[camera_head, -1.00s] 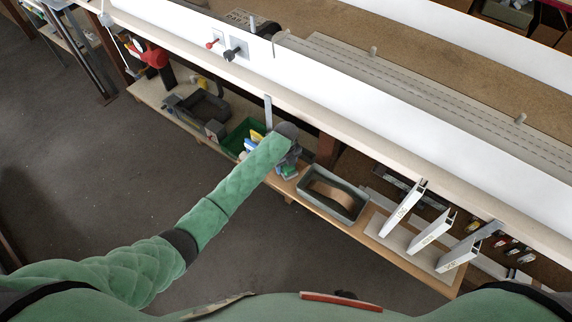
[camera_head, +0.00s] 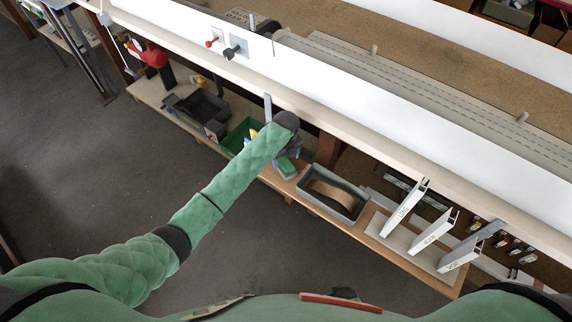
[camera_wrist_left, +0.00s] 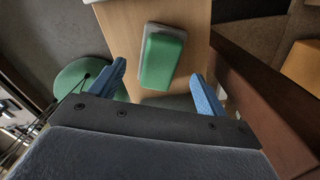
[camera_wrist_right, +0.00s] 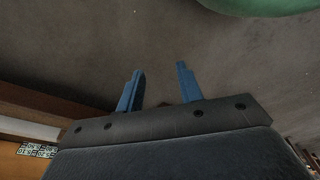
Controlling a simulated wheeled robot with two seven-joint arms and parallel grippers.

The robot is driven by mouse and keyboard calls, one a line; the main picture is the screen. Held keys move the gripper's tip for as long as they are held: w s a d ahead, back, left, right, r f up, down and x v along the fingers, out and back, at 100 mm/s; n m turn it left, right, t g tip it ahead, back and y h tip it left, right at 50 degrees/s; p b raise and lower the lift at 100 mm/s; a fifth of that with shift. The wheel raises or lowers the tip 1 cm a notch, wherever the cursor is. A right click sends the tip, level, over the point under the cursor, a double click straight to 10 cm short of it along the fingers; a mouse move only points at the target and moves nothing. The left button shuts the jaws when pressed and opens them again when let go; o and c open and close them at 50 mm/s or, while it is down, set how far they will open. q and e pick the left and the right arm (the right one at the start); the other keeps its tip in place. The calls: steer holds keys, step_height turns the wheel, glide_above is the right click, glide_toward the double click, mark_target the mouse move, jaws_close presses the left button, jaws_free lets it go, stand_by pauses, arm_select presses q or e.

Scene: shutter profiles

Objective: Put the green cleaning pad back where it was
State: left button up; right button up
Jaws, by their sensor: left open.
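The green cleaning pad (camera_wrist_left: 163,60), a green block with a pale grey layer along one side, lies on the wooden lower shelf (camera_wrist_left: 115,25). It also shows in the head view (camera_head: 287,168), just below my left gripper (camera_head: 291,154). In the left wrist view, my left gripper (camera_wrist_left: 162,86) is open, with its blue fingers apart and nothing between the tips. The pad lies just ahead of them, clear of both fingers. My right gripper (camera_wrist_right: 158,80) is open and empty over the dark floor, seen only in the right wrist view.
On the shelf, a grey tray (camera_head: 358,206) stands right of the pad and a green bin (camera_head: 232,137) left of it. White profiles (camera_head: 430,232) stand farther right. A brown post (camera_wrist_left: 262,105) rises beside my left gripper. The long bench edge (camera_head: 340,127) runs above the shelf.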

mark_target(286, 163)
arm_select(q)
step_height(286, 163, up, 8)
steer(key=f+b, duration=0.1)
steer(key=b, duration=0.1)
steer(key=s+a+f+n+t+h, duration=0.1)
steer(key=s+f+n+t+h, duration=0.3)
steer(key=s+n, duration=0.75)
steer(key=s+a+f+n+y, duration=0.1)
steer(key=s+a+f+n, duration=0.45)
steer(key=f, duration=0.45)
steer(key=s+a+f+n+y, duration=0.1)
steer(key=s+a+f+n, duration=0.4)
steer(key=f, duration=0.5)
steer(key=s+a+f+n+g, duration=0.1)
steer(key=s+a+f+n, duration=0.1)
steer(key=s+f, duration=0.6)
steer(key=s+a+f+n+g+y, duration=0.1)
steer(key=s+a+f+n, duration=0.2)
steer(key=s, duration=1)
step_height(286, 163, down, 5)
steer(key=a, duration=0.2)
steer(key=shift+a+n+p, duration=0.3)
arm_select(e)
steer(key=r, duration=0.2)
steer(key=w+a+r, duration=0.1)
steer(key=shift+r, duration=0.35)
arm_select(q)
steer(key=shift+r, duration=0.1)
arm_select(e)
steer(key=shift+d, duration=0.1)
